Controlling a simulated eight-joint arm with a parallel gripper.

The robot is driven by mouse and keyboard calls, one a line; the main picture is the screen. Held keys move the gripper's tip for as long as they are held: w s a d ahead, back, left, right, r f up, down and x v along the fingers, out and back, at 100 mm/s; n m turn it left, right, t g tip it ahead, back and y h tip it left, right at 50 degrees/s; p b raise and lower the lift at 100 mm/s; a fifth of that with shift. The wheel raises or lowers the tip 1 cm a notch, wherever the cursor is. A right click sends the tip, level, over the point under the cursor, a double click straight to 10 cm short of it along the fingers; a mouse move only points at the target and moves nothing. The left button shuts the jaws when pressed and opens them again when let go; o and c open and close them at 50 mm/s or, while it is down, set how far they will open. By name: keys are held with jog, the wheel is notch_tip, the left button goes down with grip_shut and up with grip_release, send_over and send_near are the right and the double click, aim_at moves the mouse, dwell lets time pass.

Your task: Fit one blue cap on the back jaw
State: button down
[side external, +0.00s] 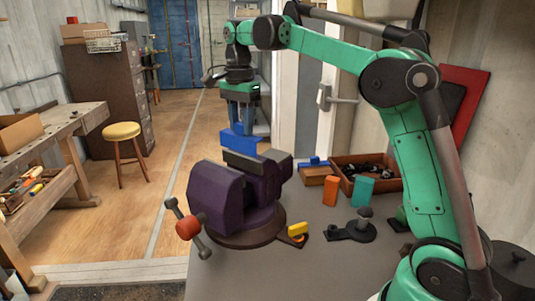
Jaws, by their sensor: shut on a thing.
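A purple vise (225,192) stands on the grey bench, with a red-centred handle at its front. Its back jaw (272,164) is on the right side, partly hidden by the grey top pieces. My gripper (240,126) points down above the vise and is shut on a blue cap (238,143). The cap is held level at the top of the jaws, behind a dark grey strip (240,162). I cannot tell whether the cap touches the jaw. Another blue piece (313,162) lies at the bench's back, by a wooden block.
A wooden tray (343,180) of dark parts stands at the back right. Orange (331,191) and teal (362,192) blocks, a yellow piece (297,228) and a dark knobbed part (352,231) lie right of the vise. The bench's front middle (300,275) is clear.

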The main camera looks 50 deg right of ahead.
aim_at(243, 137)
jog(key=shift+f, duration=1.8)
dwell(0.4)
jog(key=shift+d+f, duration=0.1)
jog(key=shift+d, duration=0.05)
dwell(1.1)
jog(key=shift+c, duration=2.1)
grip_release()
jog(key=shift+r, duration=3)
